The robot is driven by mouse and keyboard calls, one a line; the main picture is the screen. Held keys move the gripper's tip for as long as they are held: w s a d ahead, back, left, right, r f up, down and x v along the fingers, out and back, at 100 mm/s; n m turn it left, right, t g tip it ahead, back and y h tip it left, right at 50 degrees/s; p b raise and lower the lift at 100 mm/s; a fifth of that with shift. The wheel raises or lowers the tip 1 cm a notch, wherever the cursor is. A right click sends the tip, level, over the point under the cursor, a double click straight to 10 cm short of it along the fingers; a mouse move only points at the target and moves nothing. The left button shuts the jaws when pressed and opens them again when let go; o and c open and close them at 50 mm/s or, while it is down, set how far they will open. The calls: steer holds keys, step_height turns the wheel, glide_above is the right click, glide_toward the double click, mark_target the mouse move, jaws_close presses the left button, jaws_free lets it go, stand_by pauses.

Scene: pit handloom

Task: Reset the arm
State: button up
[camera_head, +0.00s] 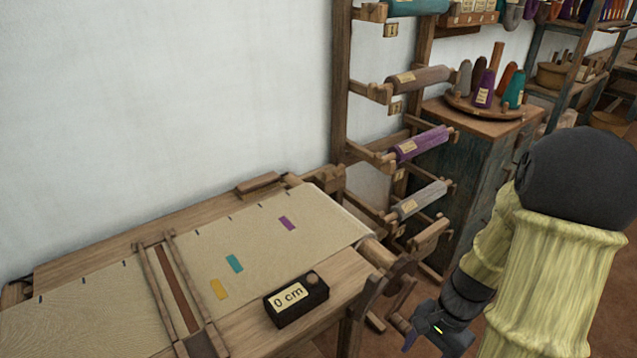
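My arm comes in from the right edge, with a yellow-green sleeve and dark joints. My gripper (424,338) is at the bottom, right of the loom, pointing down and to the left, apart from the loom frame. Its fingers are small and dark, and I cannot tell whether they are open or shut. No held thing shows at it. The pit handloom (345,275) fills the lower left, with beige cloth (330,225) stretched on it. The cloth carries yellow, teal and purple patches.
A black box (297,302) labelled "0 cm" sits on the loom's front beam. A wooden rack (341,90) holds several rolls behind the loom. A cabinet (478,185) with cones on a round tray (455,103) stands right of it. Brown floor (400,335) shows near the gripper.

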steer(key=w+a+r+n+t+h, duration=0.3)
steer(key=a+r+n+t, duration=0.25)
steer(key=r+n, duration=0.4)
step_height(320, 180, up, 14)
steer(key=p, duration=1.5)
steer(key=shift+n+g, duration=0.35)
steer(key=shift+n, duration=0.1)
